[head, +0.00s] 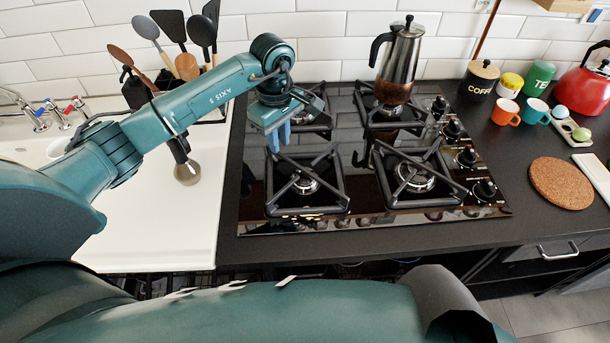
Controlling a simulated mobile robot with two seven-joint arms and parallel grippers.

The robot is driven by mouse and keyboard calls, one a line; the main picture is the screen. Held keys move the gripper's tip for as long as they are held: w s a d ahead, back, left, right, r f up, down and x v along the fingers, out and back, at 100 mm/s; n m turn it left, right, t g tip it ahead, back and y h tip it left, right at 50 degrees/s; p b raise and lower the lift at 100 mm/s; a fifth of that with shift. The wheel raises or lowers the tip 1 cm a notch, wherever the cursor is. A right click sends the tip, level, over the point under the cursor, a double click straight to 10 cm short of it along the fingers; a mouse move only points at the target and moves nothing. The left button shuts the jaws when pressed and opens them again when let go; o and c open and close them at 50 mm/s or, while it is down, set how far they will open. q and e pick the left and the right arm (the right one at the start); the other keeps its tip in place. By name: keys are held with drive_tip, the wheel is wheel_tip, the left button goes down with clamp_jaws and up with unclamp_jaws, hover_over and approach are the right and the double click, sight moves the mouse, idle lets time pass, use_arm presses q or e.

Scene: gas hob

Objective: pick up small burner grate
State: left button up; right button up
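Black burner grates sit on the glossy black hob: front left (322,193), front right (440,190), back left (318,122) and back right (410,123). I cannot tell which one counts as the small grate. My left gripper (278,139) hangs with its fingers pointing down, above the left side of the hob. It appears apart from the front-left grate, behind and left of it, and its body partly covers the back-left grate. Nothing shows in its fingers; the gap between them is unclear. My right gripper is not in view.
A moka pot (402,62) stands on the back-right grate. Control knobs (466,157) line the hob's right side. Utensils in a holder (187,67) and a white sink (150,220) are left. Canisters, mugs, a red kettle (582,88) and a cork mat (561,183) are right.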

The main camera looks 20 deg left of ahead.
sight(283, 156)
use_arm(q)
drive_tip(key=f, duration=0.3)
drive_tip(key=f+p, duration=0.1)
drive_tip(key=shift+s+d+f, duration=0.3)
drive_tip(key=shift+d+f, duration=0.1)
drive_tip(key=shift+f, duration=0.3)
drive_tip(key=shift+c, duration=0.5)
clamp_jaws()
drive_tip(key=shift+w+r, duration=0.1)
